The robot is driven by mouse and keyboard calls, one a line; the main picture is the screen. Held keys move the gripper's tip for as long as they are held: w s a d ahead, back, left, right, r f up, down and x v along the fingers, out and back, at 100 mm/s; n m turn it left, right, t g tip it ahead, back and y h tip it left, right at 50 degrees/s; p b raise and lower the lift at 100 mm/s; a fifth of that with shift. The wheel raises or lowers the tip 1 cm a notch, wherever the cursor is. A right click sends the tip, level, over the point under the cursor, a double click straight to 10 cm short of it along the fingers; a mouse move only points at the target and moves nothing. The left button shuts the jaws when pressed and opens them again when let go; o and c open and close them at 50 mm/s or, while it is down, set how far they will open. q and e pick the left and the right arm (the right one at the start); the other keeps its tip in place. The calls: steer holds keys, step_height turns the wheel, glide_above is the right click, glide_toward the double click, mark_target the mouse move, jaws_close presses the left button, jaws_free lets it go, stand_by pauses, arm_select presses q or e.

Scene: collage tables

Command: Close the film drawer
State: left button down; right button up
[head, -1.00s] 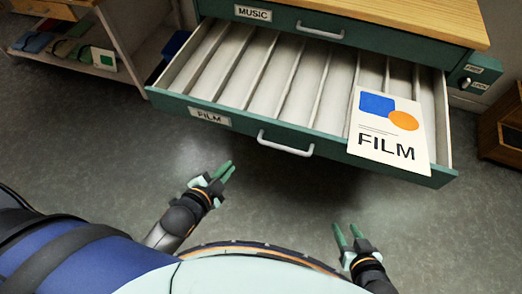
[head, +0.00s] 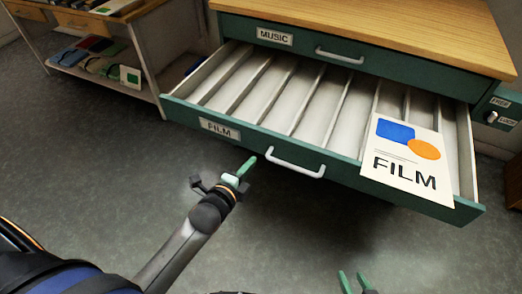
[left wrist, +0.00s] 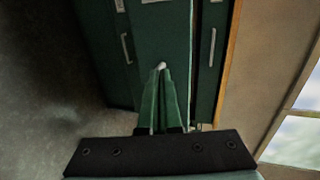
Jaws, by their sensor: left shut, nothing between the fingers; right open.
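The film drawer (head: 330,161) is pulled out of the green cabinet, with divided slots inside and a FILM label on its front. Its white handle (head: 295,163) is on the front face. A FILM card (head: 405,160) lies over the drawer's right front part. My left gripper (head: 246,167) is shut and empty, close in front of the drawer front, left of the handle; contact cannot be told. In the left wrist view its fingers (left wrist: 163,95) point at a green front. My right gripper (head: 355,281) is open and empty at the bottom edge, away from the drawer.
The closed MUSIC drawer (head: 340,55) is above, under a wooden top (head: 400,28). A shelf unit (head: 130,88) with several folders stands at the left. The floor in front is clear.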

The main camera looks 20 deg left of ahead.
mark_target(266, 143)
arm_select(q)
steer(key=x, duration=0.5)
steer(key=shift+w+r+b, duration=0.2)
steer(key=shift+w+b, duration=0.2)
steer(key=shift+w, duration=0.05)
steer(key=shift+w+d, duration=0.15)
steer(key=shift+w, duration=0.55)
arm_select(e)
steer(key=shift+d+f, duration=0.1)
steer(key=shift+f, duration=0.4)
